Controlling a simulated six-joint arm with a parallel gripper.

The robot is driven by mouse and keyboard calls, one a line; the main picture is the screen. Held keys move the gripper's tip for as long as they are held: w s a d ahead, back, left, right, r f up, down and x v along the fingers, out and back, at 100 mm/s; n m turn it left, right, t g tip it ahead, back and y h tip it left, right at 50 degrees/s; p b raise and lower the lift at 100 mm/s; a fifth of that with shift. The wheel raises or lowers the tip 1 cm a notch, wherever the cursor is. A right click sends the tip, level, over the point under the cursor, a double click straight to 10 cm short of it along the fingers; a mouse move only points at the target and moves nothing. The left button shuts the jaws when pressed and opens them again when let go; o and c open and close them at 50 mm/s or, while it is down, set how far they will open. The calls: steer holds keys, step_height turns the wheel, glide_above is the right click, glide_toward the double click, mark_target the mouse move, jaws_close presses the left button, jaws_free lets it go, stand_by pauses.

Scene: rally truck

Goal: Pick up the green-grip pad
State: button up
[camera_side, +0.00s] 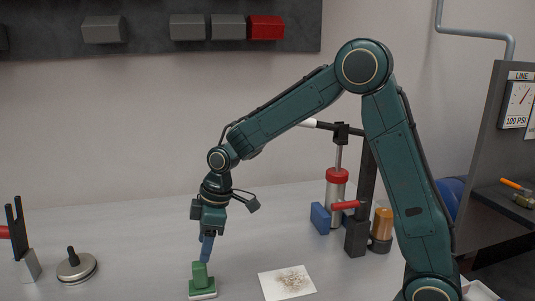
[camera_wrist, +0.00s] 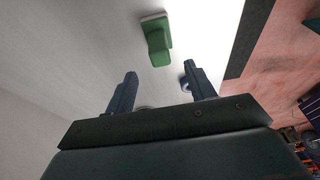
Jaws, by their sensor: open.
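The green-grip pad (camera_side: 201,283) stands upright on the pale bench in the side view, its green block and grip on a white base. In the wrist view the pad (camera_wrist: 157,42) lies ahead of the fingers, apart from them, and nothing is between the fingers. My gripper (camera_side: 206,249) points down just above the pad's grip in the side view. The side view does not clearly show the gap between fingertip and grip. In the wrist view my gripper (camera_wrist: 160,79) has its two blue fingers spread wide and empty.
A round metal lid with a black knob (camera_side: 77,265) and a black forked holder (camera_side: 22,245) stand to the left. A white card with brown crumbs (camera_side: 287,281) lies right of the pad. A red-capped cylinder (camera_side: 337,192) and a blue block (camera_side: 320,218) stand behind it.

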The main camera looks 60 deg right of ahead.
mark_target(198, 272)
steer(key=shift+x, duration=2.25)
steer(key=shift+x, duration=2.6)
steer(key=c, duration=1.1)
steer(key=shift+r, duration=0.15)
step_height(198, 272, up, 20)
steer(key=shift+f, duration=0.1)
